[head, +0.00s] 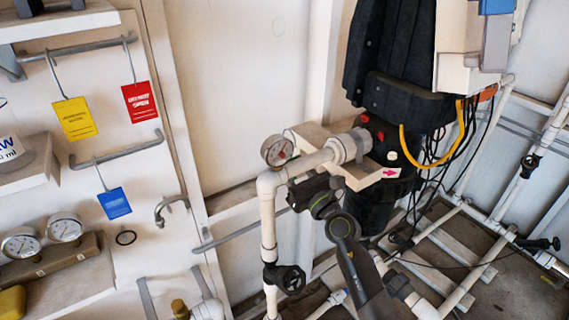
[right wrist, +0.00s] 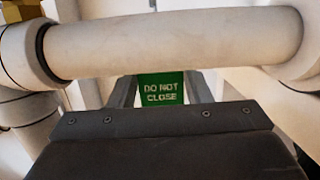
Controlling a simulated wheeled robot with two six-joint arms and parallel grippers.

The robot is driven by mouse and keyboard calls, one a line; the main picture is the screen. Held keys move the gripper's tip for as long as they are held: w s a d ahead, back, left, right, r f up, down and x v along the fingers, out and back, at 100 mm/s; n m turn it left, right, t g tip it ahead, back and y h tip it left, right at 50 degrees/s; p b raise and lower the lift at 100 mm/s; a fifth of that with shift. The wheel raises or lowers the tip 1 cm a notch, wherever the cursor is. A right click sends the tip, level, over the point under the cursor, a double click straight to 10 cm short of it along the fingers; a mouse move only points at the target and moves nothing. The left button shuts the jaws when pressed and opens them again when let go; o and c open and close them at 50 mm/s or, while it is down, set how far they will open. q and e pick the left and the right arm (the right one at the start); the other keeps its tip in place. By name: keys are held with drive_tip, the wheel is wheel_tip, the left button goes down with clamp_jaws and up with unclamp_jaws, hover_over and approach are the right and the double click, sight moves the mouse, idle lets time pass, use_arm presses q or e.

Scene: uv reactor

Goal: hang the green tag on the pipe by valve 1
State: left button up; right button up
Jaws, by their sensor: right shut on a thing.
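The green tag (right wrist: 162,92), lettered "DO NOT CLOSE", shows in the right wrist view between the fingers of my right gripper (head: 303,191), which is shut on it. The tag's hook is not visible, and I cannot make the tag out in the head view. A thick white pipe (right wrist: 180,45) crosses the wrist view just in front of the gripper. In the head view the gripper is close beside the upper white pipe (head: 300,166); whether they touch is unclear. A black valve handle (head: 285,278) sits on the vertical pipe below; no number is readable. My left gripper is out of view.
A pressure gauge (head: 278,150) stands above the pipe elbow. Yellow (head: 75,118), red (head: 140,101) and blue (head: 114,203) tags hang on wall rails at left. A black reactor body (head: 400,60) with yellow cable stands behind. More pipes run along the floor at right.

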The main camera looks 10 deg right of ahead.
drive_tip(key=f+b+v, duration=0.1)
drive_tip(key=b+v, duration=0.1)
drive_tip(key=v, duration=0.4)
drive_tip(key=shift+s+f, duration=0.15)
drive_tip(key=shift+f, duration=0.1)
idle(0.4)
idle(0.3)
drive_tip(key=o, duration=1.1)
drive_tip(key=shift+d, duration=0.1)
